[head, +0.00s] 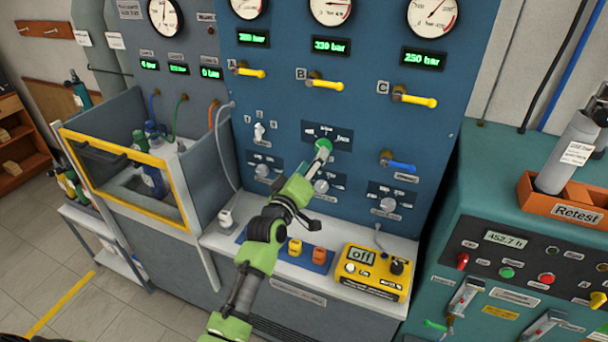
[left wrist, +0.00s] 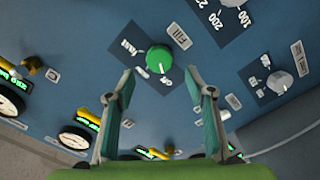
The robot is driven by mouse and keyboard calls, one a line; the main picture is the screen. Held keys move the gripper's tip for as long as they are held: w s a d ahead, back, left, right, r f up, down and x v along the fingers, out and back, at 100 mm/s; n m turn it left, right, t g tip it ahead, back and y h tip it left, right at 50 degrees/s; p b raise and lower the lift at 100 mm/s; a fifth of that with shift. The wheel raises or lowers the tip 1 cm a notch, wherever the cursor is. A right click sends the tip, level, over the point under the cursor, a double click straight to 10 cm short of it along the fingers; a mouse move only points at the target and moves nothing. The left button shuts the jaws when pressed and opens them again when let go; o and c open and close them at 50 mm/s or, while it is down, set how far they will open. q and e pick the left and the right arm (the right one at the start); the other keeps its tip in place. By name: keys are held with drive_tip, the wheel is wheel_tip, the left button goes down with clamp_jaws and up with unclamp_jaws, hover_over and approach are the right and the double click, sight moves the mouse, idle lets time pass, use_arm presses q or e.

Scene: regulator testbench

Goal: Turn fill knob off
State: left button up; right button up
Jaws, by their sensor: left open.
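The fill knob is a round green knob (head: 325,146) on a dark label plate on the blue panel. In the left wrist view the green knob (left wrist: 159,59) sits beside a "Fill" label, with a "fast" marking on one side. Its exact pointer setting is too small to tell. My left gripper (head: 318,158) reaches up to the panel at the knob. In the left wrist view its fingers (left wrist: 161,76) are spread apart, with the knob between and just beyond the tips, not visibly gripped. My right gripper is in neither view.
Yellow levers (head: 325,84) and a blue lever (head: 398,163) stick out of the panel around the knob. Grey knobs (head: 388,205) sit below. A yellow box (head: 373,275) reading "off" stands on the ledge. A teal machine (head: 510,220) stands at right.

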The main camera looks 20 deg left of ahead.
use_arm(q)
drive_tip(key=s, duration=0.6)
drive_tip(key=shift+a, duration=0.1)
